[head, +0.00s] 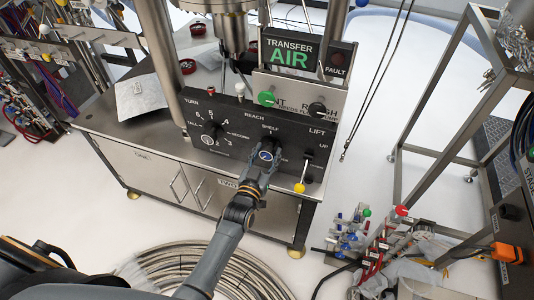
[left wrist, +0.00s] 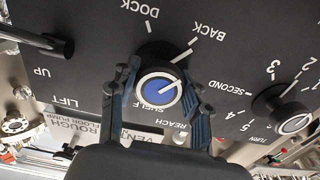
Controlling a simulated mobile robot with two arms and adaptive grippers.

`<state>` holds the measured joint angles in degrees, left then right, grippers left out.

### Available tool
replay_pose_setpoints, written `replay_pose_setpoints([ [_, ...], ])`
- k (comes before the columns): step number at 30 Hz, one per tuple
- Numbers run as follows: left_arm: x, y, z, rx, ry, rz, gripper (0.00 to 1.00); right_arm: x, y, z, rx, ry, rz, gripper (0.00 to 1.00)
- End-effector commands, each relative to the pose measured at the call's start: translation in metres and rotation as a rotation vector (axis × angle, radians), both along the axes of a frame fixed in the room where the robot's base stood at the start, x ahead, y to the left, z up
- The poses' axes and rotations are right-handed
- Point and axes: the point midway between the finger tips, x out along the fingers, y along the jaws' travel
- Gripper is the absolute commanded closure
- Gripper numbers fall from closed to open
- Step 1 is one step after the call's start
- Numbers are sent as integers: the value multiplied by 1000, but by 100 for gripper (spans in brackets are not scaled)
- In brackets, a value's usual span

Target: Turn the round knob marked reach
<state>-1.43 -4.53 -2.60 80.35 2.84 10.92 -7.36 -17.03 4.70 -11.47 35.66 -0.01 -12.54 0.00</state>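The round reach knob (head: 265,155) is on the black sloped panel, below the word REACH. In the left wrist view, the knob (left wrist: 160,94) has a blue cap with a white ring and a white mark, with the words DOCK, BACK, SHELF and REACH around it. My right gripper is not in view.
The numbered turn knob (head: 211,131) sits left of the reach knob. A yellow-tipped lift lever (head: 300,187) is close on the right. Green (head: 266,98) and black (head: 317,109) knobs sit above. A coiled hose (head: 225,262) lies on the floor below.

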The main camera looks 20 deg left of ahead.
Motion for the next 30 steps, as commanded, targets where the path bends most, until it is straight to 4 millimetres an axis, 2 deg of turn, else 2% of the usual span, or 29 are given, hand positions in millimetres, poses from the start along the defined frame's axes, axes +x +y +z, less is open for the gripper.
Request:
replay_pose_setpoints([
  [8, 0, 0, 1, -130, 4, -1, 84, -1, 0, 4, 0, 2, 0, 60],
  [15, 0, 0, 0, -137, 5, 0, 84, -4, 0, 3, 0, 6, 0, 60],
  [16, 0, 0, 0, -136, 5, 0, 47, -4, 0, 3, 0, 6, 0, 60],
  [18, 0, 0, 0, -136, 5, 0, 32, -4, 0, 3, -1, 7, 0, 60],
  [19, 0, 0, 0, -136, 5, 0, 30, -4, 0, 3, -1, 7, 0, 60],
  [30, -5, 0, -1, -136, 6, 0, 30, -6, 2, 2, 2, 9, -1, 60],
])
